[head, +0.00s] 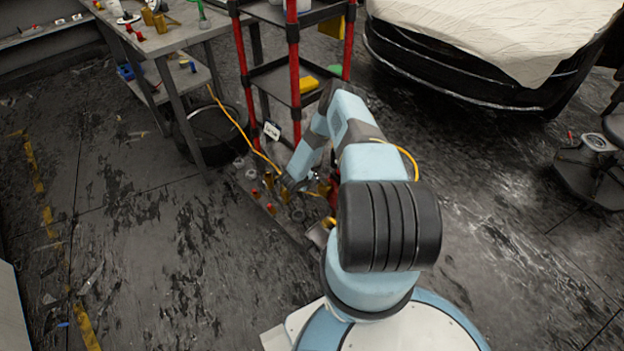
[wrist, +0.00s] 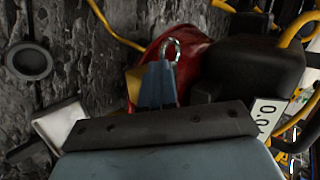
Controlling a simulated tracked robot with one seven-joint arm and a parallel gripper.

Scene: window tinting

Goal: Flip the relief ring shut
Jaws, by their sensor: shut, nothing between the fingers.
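The relief ring (wrist: 171,48) is a small bright metal loop in the upper middle of the wrist view. It stands up from the red tank (wrist: 190,55), beside a black housing (wrist: 252,68). My gripper (wrist: 158,68) is shut and empty, its blue-grey fingers pointing at the ring. The fingertips overlap the lower edge of the ring in the picture; I cannot tell whether they touch it. The fingers hide the ring's base. In the head view my gripper (head: 291,182) is low near the floor, and the ring is too small to make out.
A yellow hose (head: 240,127) runs past the tank and also crosses the wrist view (wrist: 112,30). A white display (wrist: 265,113) reads 0.0. A red-posted shelf (head: 293,75) and a workbench (head: 165,35) stand behind. A covered car (head: 470,30) is at upper right.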

